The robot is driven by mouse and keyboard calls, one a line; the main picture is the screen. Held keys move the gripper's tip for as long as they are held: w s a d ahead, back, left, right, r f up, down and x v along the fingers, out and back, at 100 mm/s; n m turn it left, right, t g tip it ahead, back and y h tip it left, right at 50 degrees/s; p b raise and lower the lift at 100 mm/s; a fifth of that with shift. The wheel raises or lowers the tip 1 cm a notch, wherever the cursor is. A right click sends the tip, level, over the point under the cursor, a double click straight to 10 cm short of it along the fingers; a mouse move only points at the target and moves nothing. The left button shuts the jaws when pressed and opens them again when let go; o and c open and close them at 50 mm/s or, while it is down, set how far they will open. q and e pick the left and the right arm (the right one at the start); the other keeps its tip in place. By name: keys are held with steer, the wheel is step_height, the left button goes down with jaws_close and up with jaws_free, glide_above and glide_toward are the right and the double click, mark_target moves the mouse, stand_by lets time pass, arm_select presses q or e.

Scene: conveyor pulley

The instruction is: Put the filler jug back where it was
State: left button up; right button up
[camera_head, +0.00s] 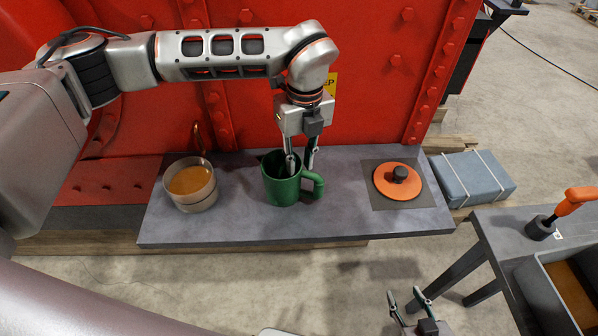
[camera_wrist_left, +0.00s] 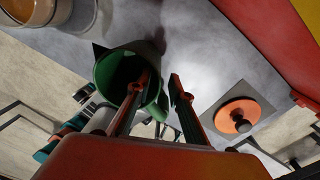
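The green jug (camera_head: 281,190) stands upright on the grey bench top (camera_head: 345,215), with its handle to the right. Its dark opening shows in the left wrist view (camera_wrist_left: 112,68). My left gripper (camera_head: 301,168) points down at the jug's right side. One finger overlaps the opening and the other is outside the rim near the handle; a gap shows between them. Whether either finger touches the jug wall is hard to tell. My right gripper (camera_head: 405,297) is low in front of the bench, its fingers apart and empty.
A pale round container (camera_head: 197,202) with amber contents stands left of the jug. An orange lid-like disc (camera_head: 390,187) with a black knob lies on a dark square plate (camera_head: 424,204) at right. A red steel wall (camera_head: 370,110) rises behind. A grey table (camera_head: 500,228) stands front right.

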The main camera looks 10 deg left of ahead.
arm_select(q)
step_height(320, 180, up, 7)
stand_by(0.3)
steer(key=shift+d, duration=0.1)
stand_by(0.4)
